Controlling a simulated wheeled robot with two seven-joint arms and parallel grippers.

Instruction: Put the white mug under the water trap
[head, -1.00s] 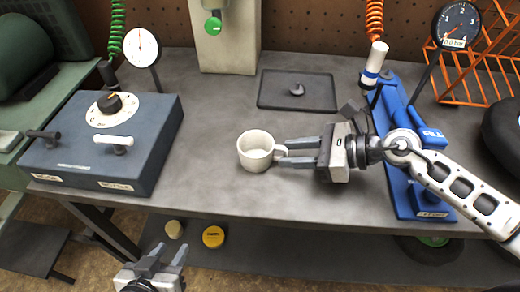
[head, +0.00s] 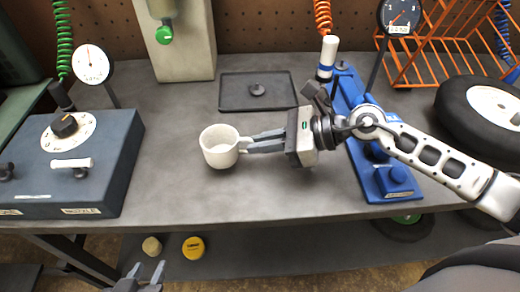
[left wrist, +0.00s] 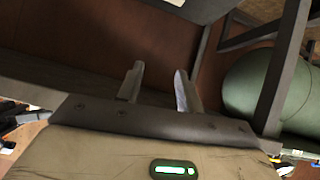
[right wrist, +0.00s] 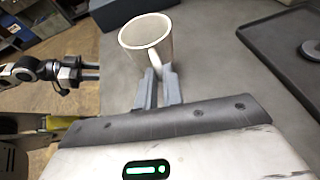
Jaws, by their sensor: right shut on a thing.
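The white mug (head: 218,152) is upright, mouth up, over the grey bench; I cannot tell whether it touches the bench top. My right gripper (head: 250,142) is shut on the mug's handle from the right side. In the right wrist view the mug (right wrist: 147,36) stands beyond the fingertips (right wrist: 156,75), its handle between them. The water trap (head: 163,28), with a green knob at its bottom, hangs on the pale post at the back left, behind the mug; its top is cut off. My left gripper (head: 150,272) is empty and open, low in front of the bench.
A blue-grey box with a dial (head: 100,150) stands left, and a blue stand (head: 385,185) right. Bench top is clear between mug and post. A tyre (head: 480,110) lies far right.

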